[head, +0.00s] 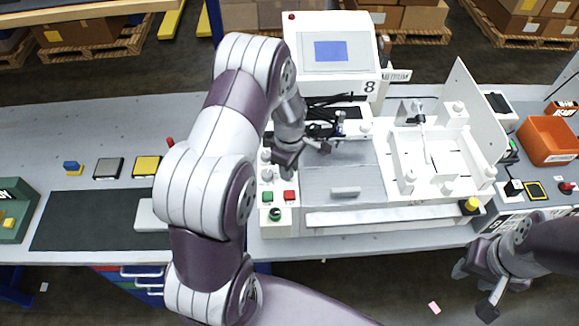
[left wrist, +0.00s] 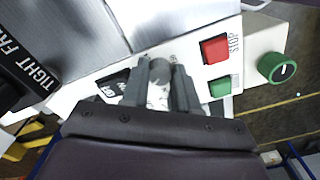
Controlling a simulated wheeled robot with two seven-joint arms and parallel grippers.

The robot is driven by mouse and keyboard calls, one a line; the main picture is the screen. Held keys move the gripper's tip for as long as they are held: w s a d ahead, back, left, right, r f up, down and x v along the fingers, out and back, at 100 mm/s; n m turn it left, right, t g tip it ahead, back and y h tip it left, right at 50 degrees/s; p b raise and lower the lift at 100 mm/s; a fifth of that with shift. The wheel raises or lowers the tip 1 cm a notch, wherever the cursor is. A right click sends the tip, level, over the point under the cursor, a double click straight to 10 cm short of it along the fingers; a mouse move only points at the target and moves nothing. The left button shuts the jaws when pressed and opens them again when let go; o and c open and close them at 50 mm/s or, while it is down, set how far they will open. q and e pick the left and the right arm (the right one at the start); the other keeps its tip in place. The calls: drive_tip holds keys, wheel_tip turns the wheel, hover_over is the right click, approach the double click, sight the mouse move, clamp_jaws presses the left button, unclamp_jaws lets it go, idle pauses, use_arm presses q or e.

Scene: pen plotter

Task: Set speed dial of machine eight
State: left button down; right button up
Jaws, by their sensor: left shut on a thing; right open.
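Machine eight (head: 340,85) stands on the bench with a blue screen and a figure 8 on its front. A narrow white control panel (head: 266,224) runs down its left side. My left gripper (head: 286,160) is over this panel. In the left wrist view, my left gripper (left wrist: 160,88) is shut on a round grey knob (left wrist: 159,69), with one finger on each side. A black label beside the knob is partly hidden by a finger, so I cannot read it. My right gripper (head: 484,282) is open and empty, low at the right, in front of the bench.
A red STOP button (left wrist: 215,49), a green button (left wrist: 220,88) and a green dial (left wrist: 277,67) are close to the gripped knob. A TIGHT/FREE label (left wrist: 28,68) is on the other side. An orange bin (head: 550,140) stands at the right.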

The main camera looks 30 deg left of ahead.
use_arm(q)
drive_tip(key=n, duration=0.6)
drive_tip(key=shift+w+r, duration=0.1)
drive_tip(key=shift+n, duration=0.3)
idle(0.4)
drive_tip(key=c, duration=0.8)
unclamp_jaws()
drive_tip(key=shift+a, duration=0.1)
drive_tip(key=shift+c, duration=0.2)
wheel_tip(320, 180, up, 13)
drive_tip(key=b, duration=0.3)
drive_tip(key=shift+f, duration=0.2)
